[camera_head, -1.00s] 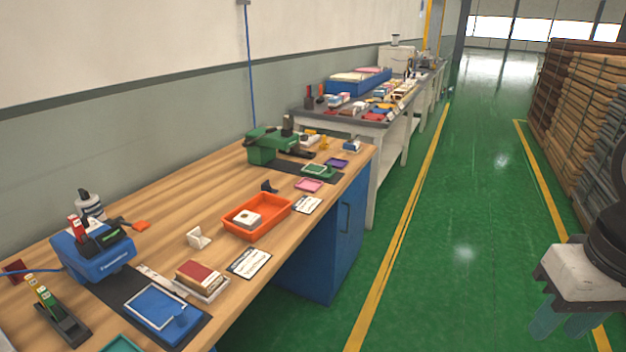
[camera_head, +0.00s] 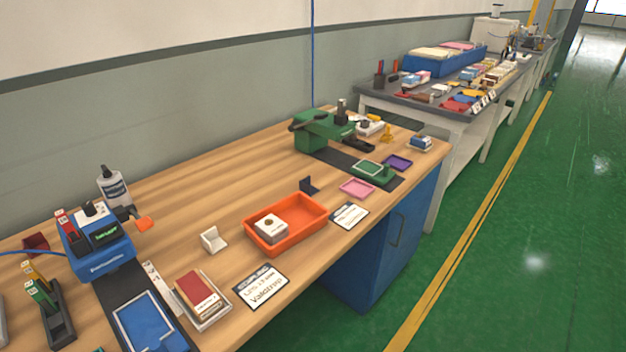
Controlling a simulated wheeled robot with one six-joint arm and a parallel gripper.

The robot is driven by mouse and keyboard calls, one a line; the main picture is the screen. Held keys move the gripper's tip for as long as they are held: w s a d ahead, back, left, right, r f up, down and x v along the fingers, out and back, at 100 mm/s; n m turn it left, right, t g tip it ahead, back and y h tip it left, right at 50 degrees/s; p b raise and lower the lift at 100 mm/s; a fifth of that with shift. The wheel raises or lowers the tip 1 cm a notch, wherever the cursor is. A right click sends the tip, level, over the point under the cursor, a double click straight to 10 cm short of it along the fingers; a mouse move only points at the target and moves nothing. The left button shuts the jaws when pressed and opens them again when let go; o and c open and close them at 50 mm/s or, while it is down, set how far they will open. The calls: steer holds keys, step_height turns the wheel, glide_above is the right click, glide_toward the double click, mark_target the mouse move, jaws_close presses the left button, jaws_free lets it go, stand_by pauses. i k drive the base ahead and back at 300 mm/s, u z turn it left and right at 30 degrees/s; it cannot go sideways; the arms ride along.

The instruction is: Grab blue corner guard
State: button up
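A small dark navy corner guard (camera_head: 309,185) stands on the wooden workbench (camera_head: 180,193), just behind the orange tray (camera_head: 259,243). It is the nearest match to a blue corner guard; its shade is very dark. A white corner guard (camera_head: 213,240) stands to the left of the tray. My gripper is not in the current view.
A white box sits in the orange tray. A blue machine (camera_head: 97,250) and glue bottle (camera_head: 113,187) stand at left, a green machine (camera_head: 318,130) at the back. A pink tray (camera_head: 357,188) and cards lie near the front edge. Green floor (camera_head: 480,270) is clear at right.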

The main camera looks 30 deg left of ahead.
mark_target(305, 186)
steer(key=u, duration=0.3)
steer(key=i, duration=0.55)
steer(key=u, duration=0.95)
steer(key=i, duration=0.45)
steer(key=u, duration=0.55)
